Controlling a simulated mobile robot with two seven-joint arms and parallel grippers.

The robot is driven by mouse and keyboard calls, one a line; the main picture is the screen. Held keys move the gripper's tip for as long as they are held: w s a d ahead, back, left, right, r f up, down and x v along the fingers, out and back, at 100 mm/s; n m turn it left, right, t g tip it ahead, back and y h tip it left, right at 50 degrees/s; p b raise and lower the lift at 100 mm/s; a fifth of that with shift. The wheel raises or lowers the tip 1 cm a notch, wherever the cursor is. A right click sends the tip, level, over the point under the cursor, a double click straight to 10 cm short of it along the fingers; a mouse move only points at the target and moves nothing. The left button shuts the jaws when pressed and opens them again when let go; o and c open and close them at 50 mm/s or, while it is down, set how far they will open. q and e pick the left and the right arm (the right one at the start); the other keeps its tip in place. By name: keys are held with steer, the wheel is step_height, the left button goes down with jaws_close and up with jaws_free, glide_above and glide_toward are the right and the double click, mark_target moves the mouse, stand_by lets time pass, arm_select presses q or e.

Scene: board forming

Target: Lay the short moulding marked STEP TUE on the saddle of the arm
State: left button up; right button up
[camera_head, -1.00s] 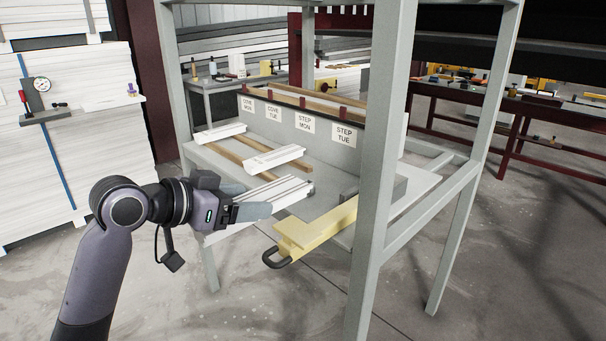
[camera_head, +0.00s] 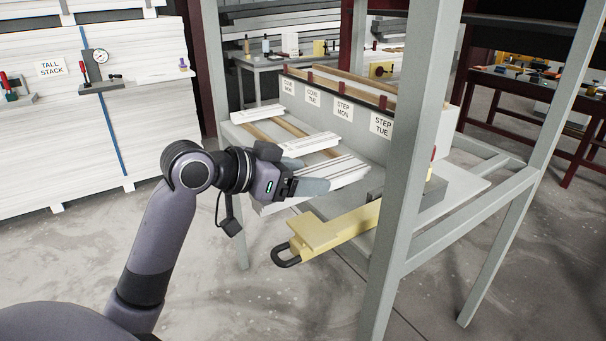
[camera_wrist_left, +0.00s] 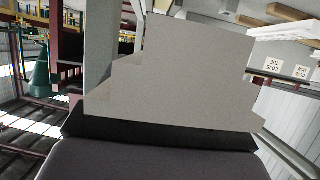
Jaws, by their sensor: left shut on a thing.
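My left gripper (camera_head: 306,176) is shut on a white stepped moulding (camera_head: 347,173) at the front right of the shelf. In the left wrist view, a large grey stepped end face of the moulding (camera_wrist_left: 180,85) fills the middle. I cannot tell whether the moulding is clear of the shelf. The label STEP TUE (camera_head: 381,125) is on the grey back board, right of the label STEP MON (camera_head: 343,109). The yellow arm (camera_head: 330,230), with a black loop handle (camera_head: 285,256), sticks out below and right of the gripper. I cannot make out its saddle clearly. My right gripper is not in view.
Two other white mouldings (camera_head: 258,115) (camera_head: 300,146) lie further left on the shelf, near wooden slats (camera_head: 292,127). The floor in front is clear.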

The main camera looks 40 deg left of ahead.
mark_target(301, 200)
arm_select(q)
step_height(301, 200, down, 5)
steer(key=b, duration=0.3)
steer(key=shift+f+b, duration=0.55)
steer(key=shift+f, duration=0.8)
steer(key=shift+f, duration=0.35)
steer(key=o, duration=1.4)
steer(key=shift+f, duration=0.1)
steer(key=shift+b+v, duration=0.45)
steer(key=shift+v, duration=3.2)
